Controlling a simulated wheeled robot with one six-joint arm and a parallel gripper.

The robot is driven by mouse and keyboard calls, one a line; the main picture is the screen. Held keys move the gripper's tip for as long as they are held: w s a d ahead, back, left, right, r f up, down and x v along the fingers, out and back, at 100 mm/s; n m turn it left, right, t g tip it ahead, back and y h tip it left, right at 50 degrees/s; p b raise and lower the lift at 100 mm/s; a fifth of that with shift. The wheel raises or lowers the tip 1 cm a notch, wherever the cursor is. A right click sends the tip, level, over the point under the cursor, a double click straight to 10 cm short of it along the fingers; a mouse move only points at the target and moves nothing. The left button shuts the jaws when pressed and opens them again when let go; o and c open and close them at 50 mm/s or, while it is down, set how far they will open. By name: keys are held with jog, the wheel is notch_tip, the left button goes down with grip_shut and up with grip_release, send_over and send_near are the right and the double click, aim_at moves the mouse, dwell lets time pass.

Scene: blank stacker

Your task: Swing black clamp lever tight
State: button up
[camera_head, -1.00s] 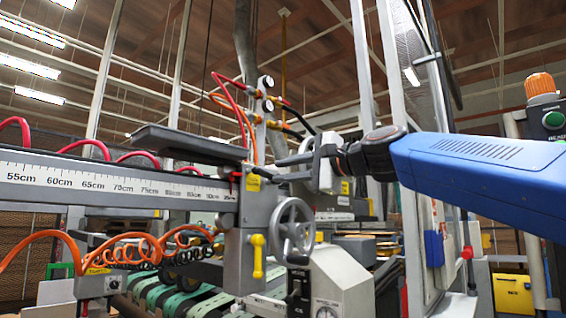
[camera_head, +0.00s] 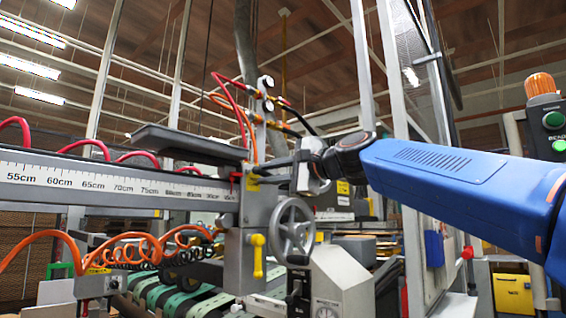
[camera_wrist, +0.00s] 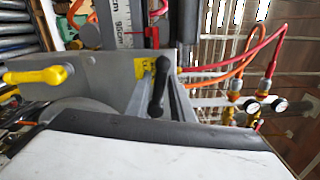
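The black clamp lever (camera_wrist: 158,88) shows in the wrist view as a short dark handle with a rounded end, beside a yellow label on the grey clamp block. In the head view, it is hard to separate from the dark finger shapes by the yellow label. My gripper (camera_head: 282,168) is at the end of the blue arm, pointing left, close to the top of the clamp block above the handwheel. Its fingertips are small and overlap the block, so their opening and any contact with the lever are unclear. The wrist view shows no clear finger gap.
A grey handwheel (camera_head: 292,231) and a yellow lever (camera_head: 258,256) sit below on the block. The ruler beam (camera_head: 110,184) runs left. Red and orange hoses with gauges (camera_head: 266,82) rise just behind. A metal post (camera_head: 400,100) stands behind the arm.

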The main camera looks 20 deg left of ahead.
jog(key=w+d+r+m, duration=0.2)
jog(key=w+r+m, duration=0.25)
jog(key=m, duration=1.25)
jog(key=v, duration=0.8)
jog(key=shift+d+f+n, duration=0.15)
jog(key=shift+d+n, duration=0.15)
jog(key=shift+d, duration=0.1)
dwell(0.4)
dwell(0.4)
jog(key=s+d+f+n+h, duration=0.2)
jog(key=d+f+n+h, duration=0.15)
jog(key=d+f, duration=0.6)
jog(key=s+d+f+n+t+h, duration=0.1)
jog(key=s+d+f+n+h, duration=0.25)
jog(key=d+f, duration=0.6)
jog(key=s+d+f+n+h, duration=0.15)
jog(key=d+f+n, duration=0.3)
jog(key=f, duration=0.85)
jog(key=s+d+f+n+g+h, duration=0.1)
jog(key=s+d+f+n+h, duration=0.1)
jog(key=s+d+f, duration=0.5)
jog(key=s+d+f+n+g+h, duration=0.1)
jog(key=s+d+f+n+h, duration=0.2)
jog(key=f, duration=1.3)
jog(key=s+d+f+n+g+h, duration=0.1)
jog(key=s+d+f+n+h, duration=0.2)
jog(key=s+d+f, duration=0.9)
jog(key=s+n, duration=0.1)
jog(key=n, duration=0.2)
jog(key=shift+f, duration=0.25)
